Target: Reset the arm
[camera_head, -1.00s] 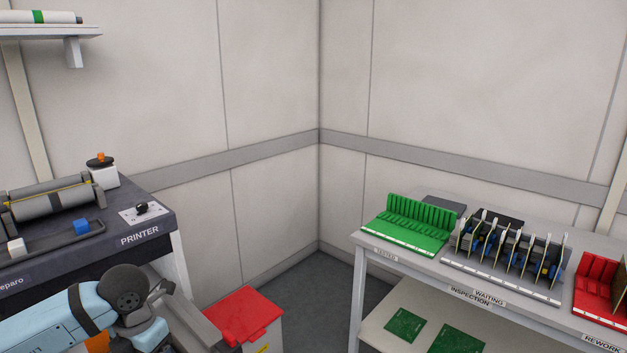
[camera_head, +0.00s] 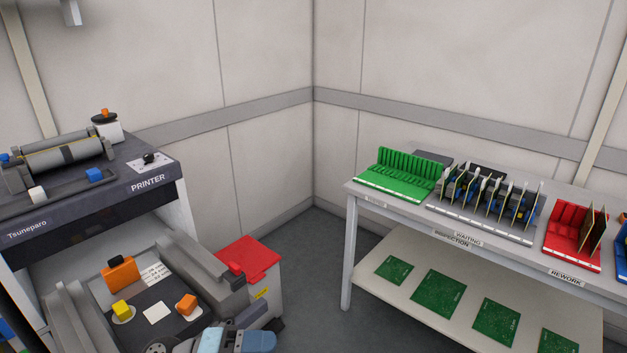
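My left arm's light-blue link (camera_head: 210,342) shows at the bottom edge, below the printer's open bay. A dark and blue end part shows beside it at the bottom, but no fingertips can be made out. My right arm and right gripper are out of view. No held object is visible.
The printer (camera_head: 95,192) stands at left, with orange and yellow blocks in its bay. A red-lidded bin (camera_head: 249,257) stands beside it. At right, a table (camera_head: 352,190) bears a green rack (camera_head: 402,175), a grey rack of boards (camera_head: 485,213) and a red rack (camera_head: 571,237).

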